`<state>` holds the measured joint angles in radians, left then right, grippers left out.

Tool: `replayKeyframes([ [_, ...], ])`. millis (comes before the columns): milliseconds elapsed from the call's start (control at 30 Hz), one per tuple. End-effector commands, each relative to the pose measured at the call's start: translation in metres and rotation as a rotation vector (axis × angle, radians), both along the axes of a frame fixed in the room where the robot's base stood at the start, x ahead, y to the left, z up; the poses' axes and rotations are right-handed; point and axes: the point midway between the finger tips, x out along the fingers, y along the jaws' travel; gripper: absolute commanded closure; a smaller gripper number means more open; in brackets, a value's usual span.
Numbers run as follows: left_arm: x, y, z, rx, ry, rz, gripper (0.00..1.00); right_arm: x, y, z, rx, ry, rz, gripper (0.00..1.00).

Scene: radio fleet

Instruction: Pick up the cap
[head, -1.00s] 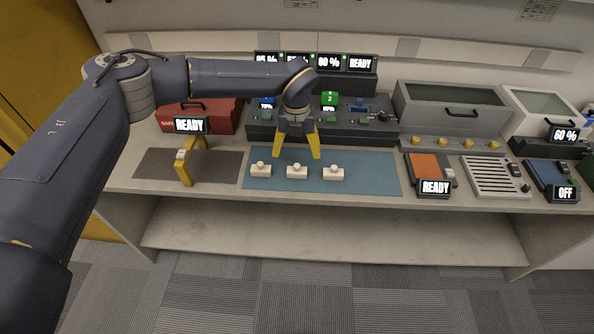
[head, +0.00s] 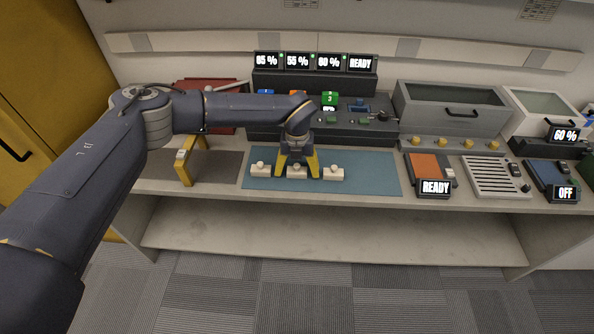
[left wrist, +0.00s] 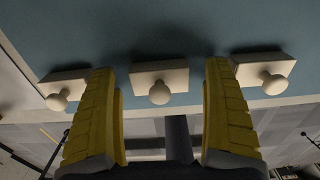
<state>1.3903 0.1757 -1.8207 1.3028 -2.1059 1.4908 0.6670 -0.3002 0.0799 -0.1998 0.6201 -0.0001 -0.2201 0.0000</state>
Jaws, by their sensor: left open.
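Three cream-white caps, each a small block with a round knob, stand in a row on a blue mat (head: 370,175): a left cap (head: 260,171), a middle cap (head: 297,175) and a right cap (head: 333,174). My left gripper (head: 298,170) points down, open and empty, with its yellow fingers either side of the middle cap. In the left wrist view the middle cap (left wrist: 160,80) shows between the fingers; the outer caps lie just outside them. I cannot tell whether a finger touches any cap. My right gripper is not in view.
A yellow stand (head: 184,165) is left of the mat. A dark console (head: 365,130) stands behind it. An orange-topped device (head: 428,166) and a slotted tray (head: 492,178) are to the right. The right part of the mat is clear.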

Motion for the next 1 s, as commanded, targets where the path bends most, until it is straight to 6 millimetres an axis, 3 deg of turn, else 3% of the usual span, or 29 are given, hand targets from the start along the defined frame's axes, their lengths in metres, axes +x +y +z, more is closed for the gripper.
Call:
replayKeyframes([
  [300,0.0004,0.0002,-0.0055,0.0,-0.001,0.0,0.17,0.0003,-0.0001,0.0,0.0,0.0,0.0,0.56],
  [633,0.0004,0.0003,-0.0053,0.0,-0.001,0.0,0.55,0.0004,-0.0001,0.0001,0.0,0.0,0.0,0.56],
  [1000,0.0005,0.0004,-0.0047,0.0,-0.001,0.0,0.55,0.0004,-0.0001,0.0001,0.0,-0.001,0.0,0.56],
])
